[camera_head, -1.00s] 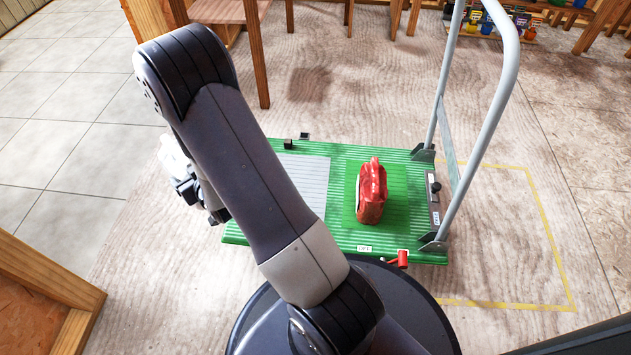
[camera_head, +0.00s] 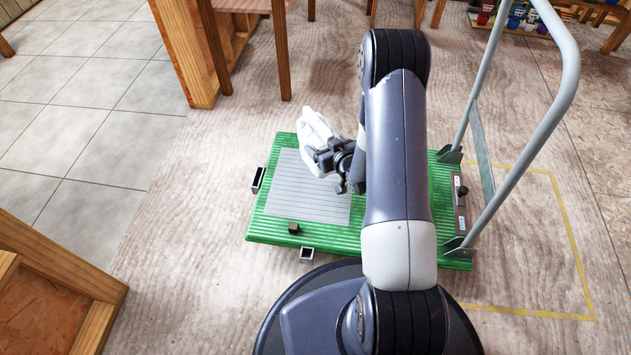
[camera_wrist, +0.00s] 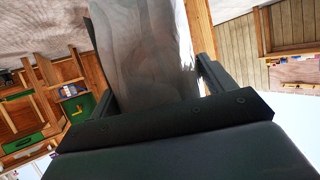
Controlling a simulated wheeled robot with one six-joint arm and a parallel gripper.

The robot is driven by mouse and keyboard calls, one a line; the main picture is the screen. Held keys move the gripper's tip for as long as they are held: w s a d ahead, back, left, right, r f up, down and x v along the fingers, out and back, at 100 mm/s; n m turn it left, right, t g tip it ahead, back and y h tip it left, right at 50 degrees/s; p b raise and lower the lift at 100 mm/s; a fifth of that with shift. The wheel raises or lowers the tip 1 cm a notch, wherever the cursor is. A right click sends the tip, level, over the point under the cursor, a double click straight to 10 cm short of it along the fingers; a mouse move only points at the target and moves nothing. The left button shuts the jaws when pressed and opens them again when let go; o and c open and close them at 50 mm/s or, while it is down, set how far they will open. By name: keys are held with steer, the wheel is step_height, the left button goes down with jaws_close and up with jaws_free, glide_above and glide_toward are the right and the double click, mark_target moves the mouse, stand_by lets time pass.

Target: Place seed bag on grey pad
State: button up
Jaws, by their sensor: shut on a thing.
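My gripper (camera_head: 328,160) is shut on a white bag, the seed bag (camera_head: 316,131), and holds it over the far right part of the grey pad. The bag also shows between the fingers in the wrist view (camera_wrist: 150,50), large and partly in shadow. The grey pad (camera_head: 300,195) is a ribbed rectangle on the left part of the green cart deck. The bag seems to be above the pad, but its exact height is hard to tell. My arm hides the middle of the deck, where the red container stood in the earlier view.
The green cart (camera_head: 270,228) has a grey push handle (camera_head: 530,150) on its right. A wooden bench frame (camera_head: 60,260) stands at the near left. Open floor lies left of the cart.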

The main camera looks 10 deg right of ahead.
steer(key=shift+n+y, duration=0.5)
steer(key=shift+y, duration=0.1)
steer(key=f+b, duration=0.1)
steer(key=f, duration=0.3)
steer(key=f+b, duration=0.1)
steer(key=f, duration=0.3)
steer(key=d+f+b, duration=0.1)
steer(key=f+b, duration=0.1)
steer(key=f, duration=0.2)
steer(key=shift+s+f, duration=0.15)
steer(key=shift+s, duration=0.2)
steer(key=shift+f+b, duration=0.2)
steer(key=shift+b, duration=0.1)
steer(key=o, duration=1.3)
steer(key=shift+g, duration=0.3)
steer(key=shift+r, duration=0.15)
steer(key=shift+s+d+r+p, duration=0.1)
steer(key=shift+s+r+p, duration=0.15)
steer(key=shift+p, duration=0.2)
steer(key=p+v, duration=0.3)
steer(key=v, duration=0.8)
steer(key=shift+s+d, duration=0.1)
steer(key=shift+s, duration=0.15)
